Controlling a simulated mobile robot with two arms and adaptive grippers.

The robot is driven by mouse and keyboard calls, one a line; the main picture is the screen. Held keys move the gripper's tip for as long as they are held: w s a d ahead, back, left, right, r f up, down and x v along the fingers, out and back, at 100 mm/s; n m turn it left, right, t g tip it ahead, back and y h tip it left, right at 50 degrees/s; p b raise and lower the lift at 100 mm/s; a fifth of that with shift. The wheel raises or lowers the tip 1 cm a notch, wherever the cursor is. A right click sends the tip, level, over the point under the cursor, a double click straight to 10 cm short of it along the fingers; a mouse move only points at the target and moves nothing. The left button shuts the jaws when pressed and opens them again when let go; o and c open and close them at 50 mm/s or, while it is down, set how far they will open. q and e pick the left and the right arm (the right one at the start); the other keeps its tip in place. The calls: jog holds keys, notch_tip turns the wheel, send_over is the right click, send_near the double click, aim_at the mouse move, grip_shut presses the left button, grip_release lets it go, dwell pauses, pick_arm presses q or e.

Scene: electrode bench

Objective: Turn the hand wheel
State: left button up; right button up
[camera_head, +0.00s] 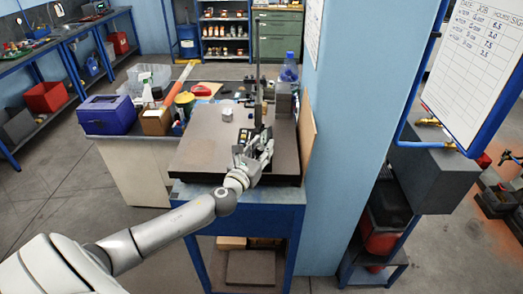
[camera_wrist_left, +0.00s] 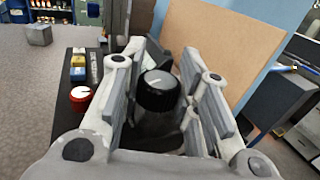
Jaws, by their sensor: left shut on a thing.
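In the head view my left gripper (camera_head: 257,148) is at the foot of a tall dark column (camera_head: 258,75) on a grey plate (camera_head: 205,145). The knob is hidden by the gripper there. My right gripper is in neither view.
Beside the knob are a red button (camera_wrist_left: 80,94) and a yellow block (camera_wrist_left: 78,74). A small grey block (camera_head: 227,114) lies on the plate. A brown board (camera_head: 307,130) stands at the plate's right edge, near a blue pillar (camera_head: 350,130). A purple box (camera_head: 107,115) is at left.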

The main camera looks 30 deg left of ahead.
pick_arm(q)
jog(key=shift+m+h, duration=0.4)
jog(key=shift+h, duration=0.3)
jog(key=o, duration=1)
jog(key=shift+s+f, duration=0.1)
jog(key=shift+s, duration=0.35)
jog(key=s, duration=1.1)
jog(key=shift+d, duration=0.4)
